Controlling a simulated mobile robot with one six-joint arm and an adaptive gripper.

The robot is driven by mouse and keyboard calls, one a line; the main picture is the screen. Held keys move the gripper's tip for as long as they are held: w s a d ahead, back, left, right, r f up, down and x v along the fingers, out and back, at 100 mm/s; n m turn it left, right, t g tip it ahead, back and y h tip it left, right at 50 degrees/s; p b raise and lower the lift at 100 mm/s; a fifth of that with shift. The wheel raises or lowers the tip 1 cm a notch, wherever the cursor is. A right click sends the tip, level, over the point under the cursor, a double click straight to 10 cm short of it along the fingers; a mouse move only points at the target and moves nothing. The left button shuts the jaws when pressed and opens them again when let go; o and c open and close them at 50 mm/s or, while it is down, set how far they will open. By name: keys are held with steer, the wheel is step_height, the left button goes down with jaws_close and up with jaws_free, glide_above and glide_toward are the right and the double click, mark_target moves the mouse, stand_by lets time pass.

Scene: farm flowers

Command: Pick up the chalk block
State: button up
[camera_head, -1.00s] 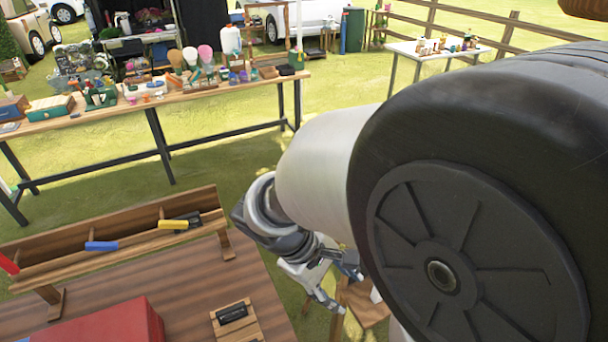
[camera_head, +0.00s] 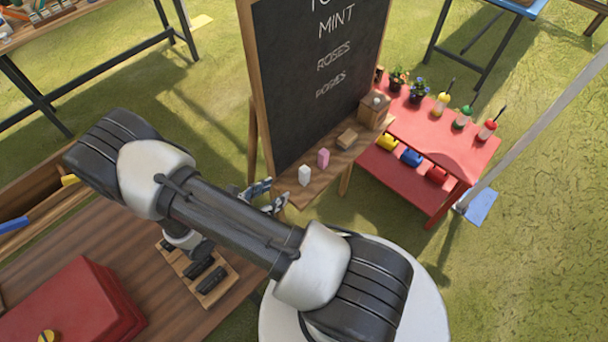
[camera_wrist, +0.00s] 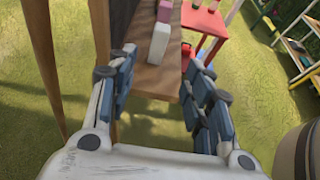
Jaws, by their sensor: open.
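A white block (camera_head: 304,175) and a pink block (camera_head: 323,158), both chalk-like, stand apart on the wooden ledge (camera_head: 338,155) of a chalkboard in the head view. My gripper (camera_head: 266,196) is at the left end of this ledge, partly hidden by my arm. In the wrist view my gripper (camera_wrist: 158,62) is open and empty. The white block (camera_wrist: 159,44) appears ahead between its fingertips, apart from them. The pink block (camera_wrist: 165,11) stands just behind it, cut by the top edge.
The black chalkboard (camera_head: 310,75) rises behind the ledge. A tan block (camera_head: 347,138) and a wooden box (camera_head: 374,112) are farther along it. A red shelf (camera_head: 455,155) with plants and bottles stands at right. A brown table (camera_head: 110,240) with a red box (camera_head: 75,305) is at left.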

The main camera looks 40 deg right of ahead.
mark_target(301, 176)
steer(key=b+x, duration=0.2)
steer(key=x, duration=1.3)
steer(key=shift+f, duration=0.15)
jaws_close()
step_height(301, 176, up, 20)
steer(key=p, duration=0.4)
